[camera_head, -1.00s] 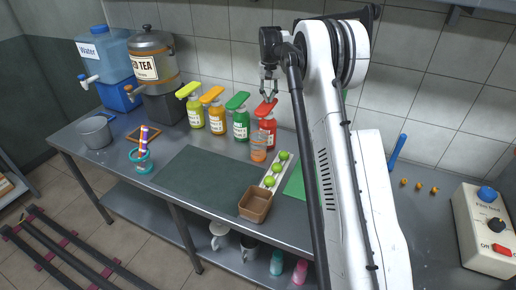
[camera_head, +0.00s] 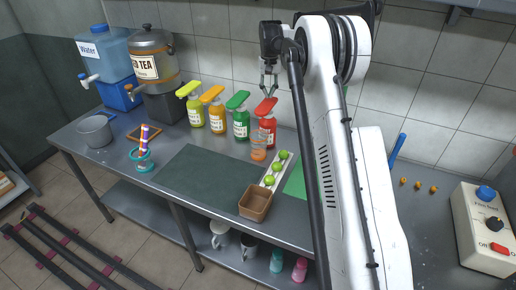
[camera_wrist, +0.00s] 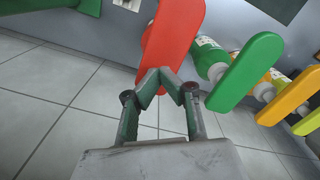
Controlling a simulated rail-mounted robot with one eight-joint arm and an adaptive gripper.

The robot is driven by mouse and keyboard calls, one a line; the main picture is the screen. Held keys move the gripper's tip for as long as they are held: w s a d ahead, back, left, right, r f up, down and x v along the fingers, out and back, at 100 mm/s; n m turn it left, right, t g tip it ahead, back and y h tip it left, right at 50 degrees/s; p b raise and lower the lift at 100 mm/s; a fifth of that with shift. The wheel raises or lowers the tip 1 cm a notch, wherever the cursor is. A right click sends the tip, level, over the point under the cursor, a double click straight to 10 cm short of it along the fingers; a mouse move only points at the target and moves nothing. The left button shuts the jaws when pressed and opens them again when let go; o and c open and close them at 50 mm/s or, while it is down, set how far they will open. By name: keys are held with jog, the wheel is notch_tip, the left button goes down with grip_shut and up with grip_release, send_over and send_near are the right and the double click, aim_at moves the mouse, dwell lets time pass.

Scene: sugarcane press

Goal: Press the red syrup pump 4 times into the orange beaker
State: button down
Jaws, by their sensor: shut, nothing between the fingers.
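The red syrup pump bottle (camera_head: 268,136) stands at the right end of a row of pump bottles along the back wall, its red pump head (camera_head: 265,106) on top. The clear orange beaker (camera_head: 258,153) stands in front of it, below the pump head's front end. My gripper (camera_head: 268,96) is shut and empty, pointing down just above the red pump head. In the wrist view, my closed fingertips (camera_wrist: 172,72) overlap the near end of the red pump head (camera_wrist: 174,32). I cannot tell whether they touch it.
Green (camera_head: 240,122), orange (camera_head: 216,115) and yellow (camera_head: 194,110) pump bottles stand left of the red one. A white tray with green limes (camera_head: 277,167) and a brown box (camera_head: 255,203) lie in front. The dark mat (camera_head: 205,178) is bare.

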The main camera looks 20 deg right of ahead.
aim_at(268, 102)
jog(key=shift+f, duration=0.15)
jog(key=shift+f+b, duration=1.55)
jog(key=shift+f, duration=0.85)
jog(key=shift+r, duration=0.15)
jog(key=shift+r+p, duration=1.1)
jog(key=shift+r, duration=1.35)
jog(key=shift+r+p, duration=1.35)
jog(key=shift+r, duration=1.65)
